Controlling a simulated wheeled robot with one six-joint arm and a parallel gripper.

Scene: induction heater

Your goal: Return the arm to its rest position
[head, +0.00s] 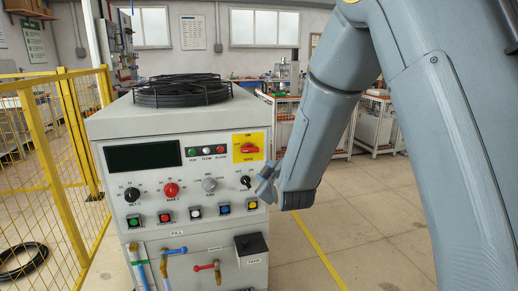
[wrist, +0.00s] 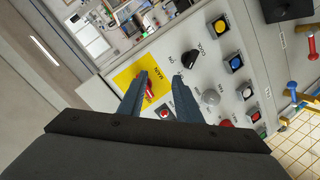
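My gripper (head: 265,183) is in front of the right edge of the heater's control panel, close to the black rotary knob (head: 245,182) in the head view. In the wrist view my gripper (wrist: 156,82) has its two fingers apart with nothing held between them. The red main switch (head: 249,148) on its yellow plate shows beyond the fingers, and it is partly visible between them in the wrist view (wrist: 150,92). My arm bends down from the upper right of the head view. No contact with the panel can be made out.
The heater cabinet (head: 180,115) carries a black coil (head: 182,92) on top. Its panel has buttons, knobs and a dark display (head: 143,155); pipes with valves and a black tank (head: 250,243) sit below. A yellow fence (head: 52,150) stands left. Floor right of the cabinet is open.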

